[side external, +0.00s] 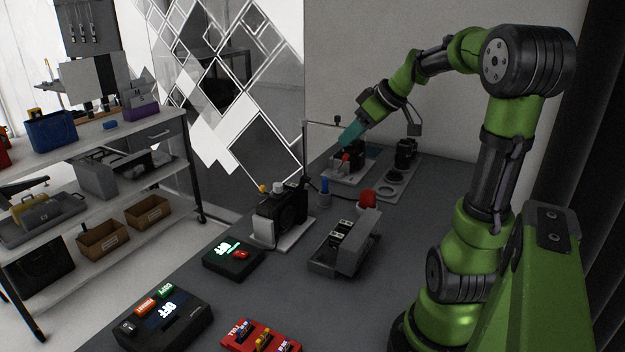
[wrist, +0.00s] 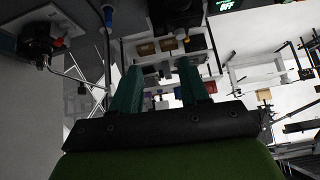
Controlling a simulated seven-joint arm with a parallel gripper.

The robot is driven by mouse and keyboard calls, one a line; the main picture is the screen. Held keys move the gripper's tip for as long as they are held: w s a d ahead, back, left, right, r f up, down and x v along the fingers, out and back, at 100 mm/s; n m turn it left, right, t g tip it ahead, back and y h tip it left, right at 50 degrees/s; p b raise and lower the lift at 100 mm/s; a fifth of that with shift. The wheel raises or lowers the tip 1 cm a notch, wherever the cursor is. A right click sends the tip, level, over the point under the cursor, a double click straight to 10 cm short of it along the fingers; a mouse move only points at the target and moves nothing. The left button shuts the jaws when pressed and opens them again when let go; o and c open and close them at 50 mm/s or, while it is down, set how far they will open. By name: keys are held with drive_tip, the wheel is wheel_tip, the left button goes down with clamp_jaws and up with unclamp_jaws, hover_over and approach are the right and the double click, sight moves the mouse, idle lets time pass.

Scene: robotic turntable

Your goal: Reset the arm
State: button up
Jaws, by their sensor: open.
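My gripper (side external: 350,133) hangs at the end of my green and black arm, in the upper middle of the side external view. It is above the far part of the dark workbench (side external: 290,303), close to a small device with a red part (side external: 346,160) on a pale base. I cannot tell from this angle how far above the device it is. In the wrist view my gripper's two teal fingers (wrist: 160,66) stand apart, with nothing held between them.
A black camera-like device (side external: 282,210) stands mid-bench. A grey fixture (side external: 345,243) and a red button (side external: 367,199) are right of it. Black control boxes (side external: 165,318) and a red panel (side external: 262,338) lie at the front. A shelf (side external: 160,133) with bins stands left. A thin post (side external: 304,150) rises near my gripper.

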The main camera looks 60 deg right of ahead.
drive_tip(key=s+a+f+m+y, duration=0.1)
drive_tip(key=s+a, duration=0.1)
drive_tip(key=a, duration=1.1)
drive_tip(key=s+a+f+m+y, duration=0.1)
drive_tip(key=s+a+f+m, duration=0.1)
drive_tip(key=a, duration=1.2)
drive_tip(key=shift+s+a+f+m+g, duration=0.2)
drive_tip(key=shift+m+g, duration=0.1)
